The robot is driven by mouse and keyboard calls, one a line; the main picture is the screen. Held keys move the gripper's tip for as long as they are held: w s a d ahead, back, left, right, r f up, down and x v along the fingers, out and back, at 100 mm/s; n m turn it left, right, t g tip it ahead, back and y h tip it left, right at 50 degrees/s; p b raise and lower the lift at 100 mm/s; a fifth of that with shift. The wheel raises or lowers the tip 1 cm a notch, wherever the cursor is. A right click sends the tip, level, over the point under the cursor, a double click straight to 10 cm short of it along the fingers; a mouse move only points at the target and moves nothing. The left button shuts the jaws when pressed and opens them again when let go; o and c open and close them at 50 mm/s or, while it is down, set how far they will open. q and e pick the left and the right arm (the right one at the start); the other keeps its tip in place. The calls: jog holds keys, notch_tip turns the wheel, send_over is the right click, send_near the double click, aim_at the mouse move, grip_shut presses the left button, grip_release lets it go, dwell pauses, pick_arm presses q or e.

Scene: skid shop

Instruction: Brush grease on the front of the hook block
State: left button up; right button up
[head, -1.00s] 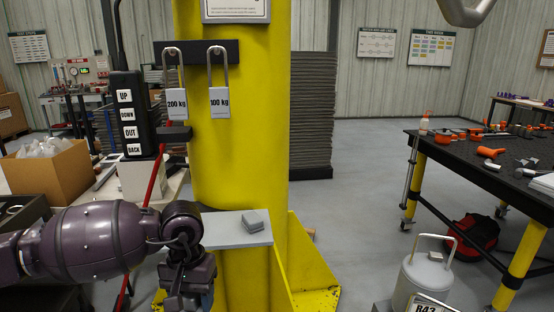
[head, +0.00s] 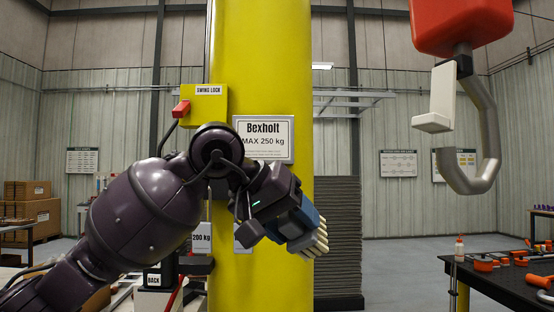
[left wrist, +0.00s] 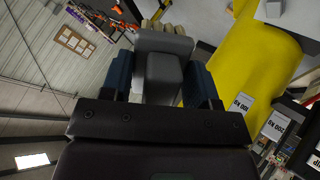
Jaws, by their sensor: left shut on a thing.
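The hook block (head: 462,25) is a red body at the top right of the head view, cut off by the top edge. A grey steel hook (head: 487,135) hangs under it, with a pale latch piece (head: 441,98) at its left. My left gripper (head: 296,222) is in front of the yellow column, left of and below the hook, well apart from it. It is shut on a grey-handled brush (left wrist: 165,72), whose cream bristles (head: 317,240) point right and down. I cannot tell whether grease is on the bristles. My right gripper is not in view.
The yellow column (head: 285,60) carries a sign (head: 263,138) and a swing lock box (head: 205,104). A black workbench (head: 500,285) with orange tools stands at lower right. The space between the column and the hook is clear.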

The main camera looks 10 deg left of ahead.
pick_arm(q)
jog(key=s+r+m+t+h+p, duration=0.15)
jog(key=s+r+h, duration=0.4)
jog(key=r, duration=0.85)
jog(key=s+r+m+g+h, duration=0.1)
jog(key=s+r+m+h, duration=0.1)
jog(key=s+r, duration=0.9)
jog(key=w+d+r+p, duration=0.2)
jog(key=w+d+r, duration=0.1)
jog(key=w+d, duration=0.5)
jog(key=shift+w+d+r, duration=0.2)
jog(key=shift+w+d, duration=0.1)
jog(key=shift+d, duration=0.15)
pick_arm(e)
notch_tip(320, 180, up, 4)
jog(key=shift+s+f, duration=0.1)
pick_arm(q)
jog(key=shift+t, duration=0.25)
jog(key=shift+r+p+x, duration=0.2)
jog(key=shift+p+x, duration=0.7)
jog(key=shift+x, duration=0.85)
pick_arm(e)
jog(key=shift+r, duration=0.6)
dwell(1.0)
